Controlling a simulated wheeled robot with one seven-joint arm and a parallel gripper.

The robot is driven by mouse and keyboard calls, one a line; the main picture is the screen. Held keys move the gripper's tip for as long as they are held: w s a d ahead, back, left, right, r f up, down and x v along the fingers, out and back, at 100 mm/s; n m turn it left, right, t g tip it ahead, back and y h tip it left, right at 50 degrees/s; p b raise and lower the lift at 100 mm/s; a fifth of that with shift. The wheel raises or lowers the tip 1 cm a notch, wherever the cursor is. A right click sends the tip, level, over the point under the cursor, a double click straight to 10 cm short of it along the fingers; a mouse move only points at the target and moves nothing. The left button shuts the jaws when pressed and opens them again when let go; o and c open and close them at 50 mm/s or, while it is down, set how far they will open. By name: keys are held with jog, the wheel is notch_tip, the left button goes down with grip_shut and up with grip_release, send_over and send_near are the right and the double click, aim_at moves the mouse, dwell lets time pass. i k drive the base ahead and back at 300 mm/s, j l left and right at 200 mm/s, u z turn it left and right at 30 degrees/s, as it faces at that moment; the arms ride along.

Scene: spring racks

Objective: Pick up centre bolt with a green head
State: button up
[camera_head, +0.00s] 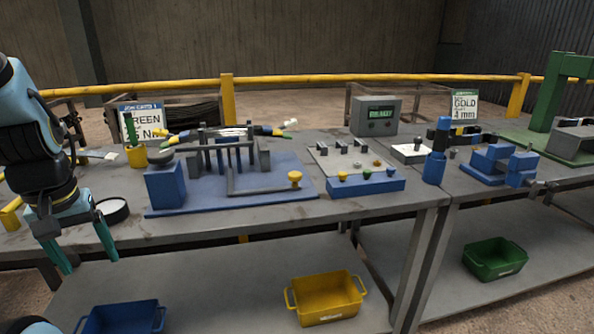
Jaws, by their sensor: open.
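A blue block rack (365,187) stands near the front edge of the bench, with small bolts in a row along its top. The middle bolt (367,173) has a small head that looks green. A yellow-headed bolt (342,177) stands to its left and another small bolt (390,171) to its right, its head colour hard to tell. My gripper (86,256) is at the far left, pointing down by the bench's front edge. Its teal fingers are apart with nothing between them, far from the rack.
A blue-based clamp fixture (165,188) with grey uprights and a yellow knob (295,178) stands between my gripper and the rack. A grey plate (350,160) with small parts lies behind the rack. A blue cylinder (436,160) stands to its right. Bins sit on the lower shelf.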

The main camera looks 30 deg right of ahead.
aim_at(368, 173)
jog(key=l, duration=1.1)
jog(key=k+l+u, duration=0.1)
jog(key=l, duration=1.05)
